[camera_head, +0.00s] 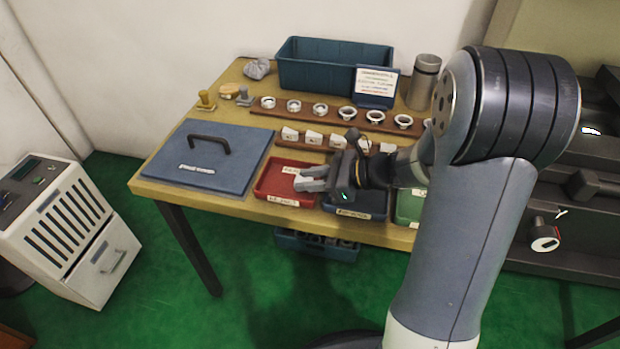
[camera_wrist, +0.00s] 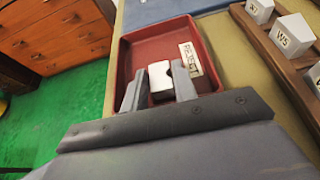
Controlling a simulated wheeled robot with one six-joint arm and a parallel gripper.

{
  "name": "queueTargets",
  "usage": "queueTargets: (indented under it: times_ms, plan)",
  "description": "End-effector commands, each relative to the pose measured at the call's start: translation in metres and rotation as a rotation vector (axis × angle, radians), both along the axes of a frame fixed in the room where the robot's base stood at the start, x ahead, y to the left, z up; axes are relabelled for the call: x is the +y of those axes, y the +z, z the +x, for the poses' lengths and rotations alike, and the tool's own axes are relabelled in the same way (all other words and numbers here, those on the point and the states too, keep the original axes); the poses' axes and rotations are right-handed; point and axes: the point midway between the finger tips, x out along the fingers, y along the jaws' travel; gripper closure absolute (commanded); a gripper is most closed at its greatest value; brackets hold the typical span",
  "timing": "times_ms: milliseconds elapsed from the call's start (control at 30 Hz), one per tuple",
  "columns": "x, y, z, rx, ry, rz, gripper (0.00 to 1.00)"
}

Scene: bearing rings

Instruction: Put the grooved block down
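The grooved block (camera_wrist: 160,76) is small and white with a dark lower part. In the wrist view it sits between the two fingers of my gripper (camera_wrist: 158,84), which appear to touch its sides. It is over the red tray (camera_wrist: 126,66) labelled REJECT; I cannot tell whether it touches the tray floor. In the head view my gripper (camera_head: 312,180) reaches in from the right, low over the red tray (camera_head: 262,181), and the block is hard to make out between the fingers.
A blue lidded plate (camera_head: 235,172) with a handle lies left of the red tray. A dark blue tray (camera_head: 372,205) and a green tray (camera_head: 404,207) are to its right. Behind are a row of white blocks (camera_head: 312,137) and a row of rings (camera_head: 320,109) on wooden strips.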

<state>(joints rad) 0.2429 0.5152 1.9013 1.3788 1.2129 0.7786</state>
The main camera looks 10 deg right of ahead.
Motion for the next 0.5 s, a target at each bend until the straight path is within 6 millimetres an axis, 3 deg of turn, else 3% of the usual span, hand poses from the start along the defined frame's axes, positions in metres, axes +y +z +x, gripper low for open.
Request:
queueTargets:
  times_ms: [167, 500]
  plan:
    - [-0.0002, -0.0020, -0.0009, 0.005, 0.001, -0.003, 0.57]
    - [-0.0010, 0.0041, -0.0010, 0.004, 0.000, -0.003, 0.57]
